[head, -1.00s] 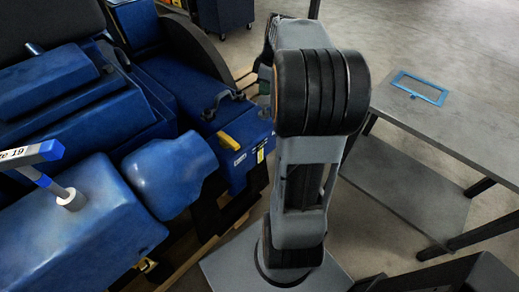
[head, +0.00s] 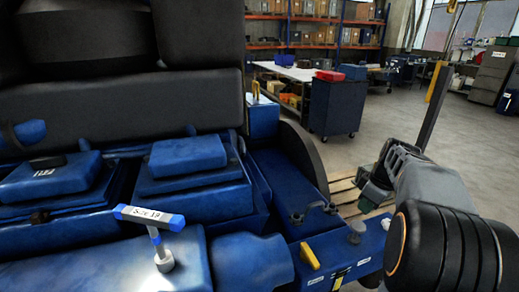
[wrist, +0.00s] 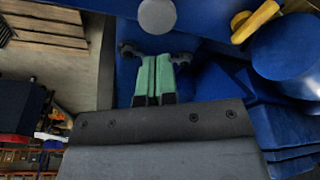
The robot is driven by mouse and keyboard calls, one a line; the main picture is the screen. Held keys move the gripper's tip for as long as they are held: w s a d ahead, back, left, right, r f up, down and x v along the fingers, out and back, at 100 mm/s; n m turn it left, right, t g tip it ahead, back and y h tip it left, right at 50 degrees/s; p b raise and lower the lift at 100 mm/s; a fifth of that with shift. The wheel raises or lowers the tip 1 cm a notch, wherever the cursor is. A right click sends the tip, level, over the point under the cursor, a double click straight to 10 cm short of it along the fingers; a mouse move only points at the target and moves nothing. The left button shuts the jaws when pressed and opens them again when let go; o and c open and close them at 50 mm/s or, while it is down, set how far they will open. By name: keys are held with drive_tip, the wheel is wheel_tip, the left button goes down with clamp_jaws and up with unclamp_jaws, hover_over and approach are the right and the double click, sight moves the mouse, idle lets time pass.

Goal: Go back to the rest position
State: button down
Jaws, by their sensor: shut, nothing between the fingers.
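My gripper (wrist: 155,65) shows in the wrist view with its two green fingers side by side, shut and empty. Blue engine surface lies behind the fingers. In the head view my gripper (head: 372,192) is small and dark at the end of my arm on the right, above the corner of the blue engine (head: 275,180). It is hard to make out there, and a black round joint of my arm fills the lower right corner.
A yellow handle (head: 310,255) and a grey knob (head: 355,232) sit on the engine's near end. A blue-and-white labelled handle (head: 149,217) stands upright at the left. A wooden pallet (head: 344,192) lies beside the engine. A blue cabinet (head: 337,106) and open floor lie beyond.

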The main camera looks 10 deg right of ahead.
drive_tip(key=shift+w+d+m, duration=0.1)
drive_tip(key=shift+d+m, duration=0.05)
drive_tip(key=shift+m, duration=0.45)
drive_tip(key=f+m, duration=0.1)
drive_tip(key=s+f+m, duration=0.1)
drive_tip(key=m, duration=0.1)
drive_tip(key=s+a+f+m, duration=0.1)
drive_tip(key=shift+m+h, duration=0.3)
drive_tip(key=s+a+m+t, duration=0.1)
drive_tip(key=s+a, duration=0.4)
drive_tip(key=a, duration=0.5)
drive_tip(key=s+a+t, duration=0.1)
drive_tip(key=s+a, duration=0.4)
drive_tip(key=a, duration=0.5)
drive_tip(key=shift+s+r+m+t+h, duration=0.15)
drive_tip(key=shift+r+m+t+h, duration=0.05)
drive_tip(key=shift+m+t+h, duration=0.2)
